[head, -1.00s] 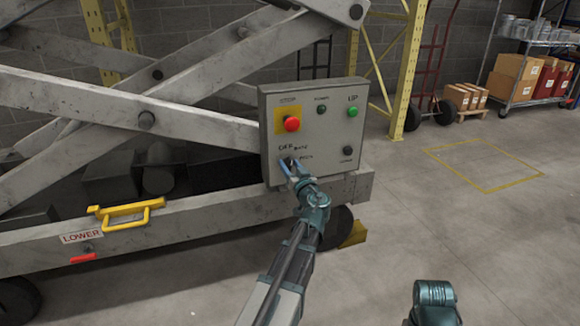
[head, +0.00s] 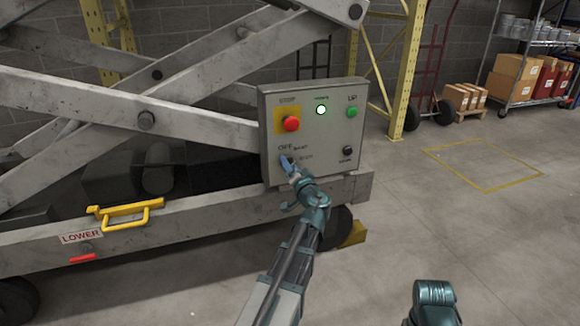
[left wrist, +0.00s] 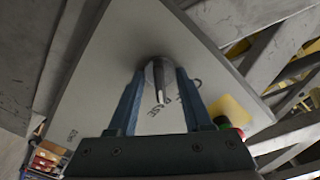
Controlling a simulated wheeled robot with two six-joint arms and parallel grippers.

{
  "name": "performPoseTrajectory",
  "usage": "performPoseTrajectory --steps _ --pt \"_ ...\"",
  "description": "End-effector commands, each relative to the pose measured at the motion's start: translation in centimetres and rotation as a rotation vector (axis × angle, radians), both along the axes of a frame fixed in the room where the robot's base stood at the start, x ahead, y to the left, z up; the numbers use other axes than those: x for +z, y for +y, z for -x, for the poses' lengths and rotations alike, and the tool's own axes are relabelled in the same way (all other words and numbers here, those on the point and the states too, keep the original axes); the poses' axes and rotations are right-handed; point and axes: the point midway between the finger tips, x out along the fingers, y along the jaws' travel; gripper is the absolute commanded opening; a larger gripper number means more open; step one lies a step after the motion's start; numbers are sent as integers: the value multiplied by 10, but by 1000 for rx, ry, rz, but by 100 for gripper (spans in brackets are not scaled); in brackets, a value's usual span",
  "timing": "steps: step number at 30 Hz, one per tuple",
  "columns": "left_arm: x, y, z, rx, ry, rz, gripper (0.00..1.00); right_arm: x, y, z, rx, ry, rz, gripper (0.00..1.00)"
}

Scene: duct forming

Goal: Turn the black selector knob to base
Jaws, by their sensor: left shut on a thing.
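The control panel (head: 330,145) is a grey box on the lift's frame. The black selector knob (left wrist: 158,78) sits between my left gripper's fingers (left wrist: 157,90) in the left wrist view, and they are shut on it. Its tapered pointer aims down the picture, toward lettering on the panel that looks like BASE (left wrist: 164,134). In the head view my left gripper (head: 287,164) covers the knob at the panel's lower left, below the OFF label. The small lamp (head: 321,110) at the top glows white. My right gripper is out of view.
A red stop button (head: 291,124) on a yellow plate and a green UP button (head: 352,112) sit above my left gripper. A small black knob (head: 348,151) is at the panel's lower right. A yellow handle (head: 126,214) is at left.

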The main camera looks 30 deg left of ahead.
Motion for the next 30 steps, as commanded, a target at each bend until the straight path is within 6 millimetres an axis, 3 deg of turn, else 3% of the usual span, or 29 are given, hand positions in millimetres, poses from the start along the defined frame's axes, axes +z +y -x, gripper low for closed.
performPoseTrajectory --steps 13,14,18,30 --pt "0 -1 0 -1 8 -5 0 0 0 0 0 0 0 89" --pt "0 -1 0 -1 8 -5 53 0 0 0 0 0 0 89" --pt "0 -1 0 -1 7 -5 79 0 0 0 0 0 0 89" --pt "0 -6 6 -1 7 -6 79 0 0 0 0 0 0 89"
